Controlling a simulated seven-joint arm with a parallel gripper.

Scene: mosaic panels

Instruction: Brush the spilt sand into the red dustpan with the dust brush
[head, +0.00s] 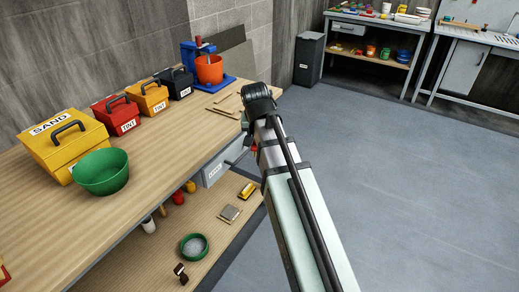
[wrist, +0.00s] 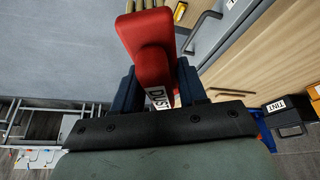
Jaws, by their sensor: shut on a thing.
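In the wrist view my gripper (wrist: 158,78) has its dark blue fingers on both sides of a red tool (wrist: 150,40) and is shut on it. The tool has a thick red body and a white label reading "DUST"; whether it is the brush or the dustpan I cannot tell. Its far end lies beside a drawer front. In the head view my gripper is mostly hidden behind my arm, and only a small red patch shows beside it. A yellow box (head: 62,145) labelled "SAND" stands on the bench. I see no spilt sand and no clear dustpan.
The wooden bench (head: 160,165) holds a green bowl (head: 102,172), red, orange and black tint boxes, and a blue stand with an orange pot (head: 210,68). A grey drawer (head: 215,168) hangs under its edge. The lower shelf holds small items. The grey floor (head: 400,190) is clear.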

